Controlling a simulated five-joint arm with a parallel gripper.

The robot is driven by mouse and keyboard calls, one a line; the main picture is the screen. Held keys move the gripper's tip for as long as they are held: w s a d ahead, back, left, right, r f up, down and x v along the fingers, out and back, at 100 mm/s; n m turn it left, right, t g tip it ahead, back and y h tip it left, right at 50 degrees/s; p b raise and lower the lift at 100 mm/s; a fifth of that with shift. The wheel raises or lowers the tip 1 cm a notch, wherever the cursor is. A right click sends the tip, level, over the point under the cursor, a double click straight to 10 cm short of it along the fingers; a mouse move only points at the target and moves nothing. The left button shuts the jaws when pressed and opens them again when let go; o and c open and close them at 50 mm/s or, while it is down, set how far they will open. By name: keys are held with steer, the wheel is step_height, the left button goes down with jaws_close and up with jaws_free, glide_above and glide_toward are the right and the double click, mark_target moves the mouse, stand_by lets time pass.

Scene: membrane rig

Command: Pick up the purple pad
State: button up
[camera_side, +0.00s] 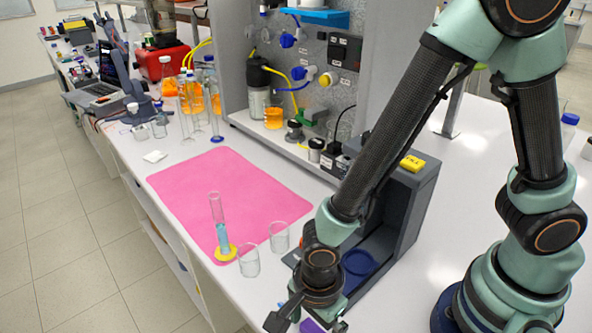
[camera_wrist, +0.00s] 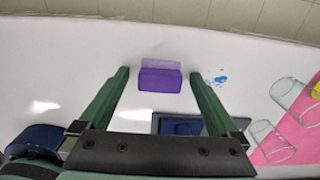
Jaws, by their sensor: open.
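The purple pad (camera_wrist: 160,79) is a small block on the white bench top. In the wrist view it lies between the tips of my gripper's two green fingers. My gripper (camera_wrist: 160,76) is open, with a gap between each finger and the pad. In the side view a bit of the purple pad (camera_side: 311,325) shows at the bottom edge, below my gripper (camera_side: 305,318), which mostly hides it. I cannot tell the height of the fingers above the bench.
A dark grey stand (camera_side: 408,210) is close behind my gripper. A blue smear (camera_wrist: 216,80) marks the bench right of the pad.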

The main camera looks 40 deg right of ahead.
mark_target(314, 330)
steer(key=c, duration=1.4)
steer(key=shift+r, duration=0.2)
step_height(314, 330, up, 20)
steer(key=shift+f, duration=0.15)
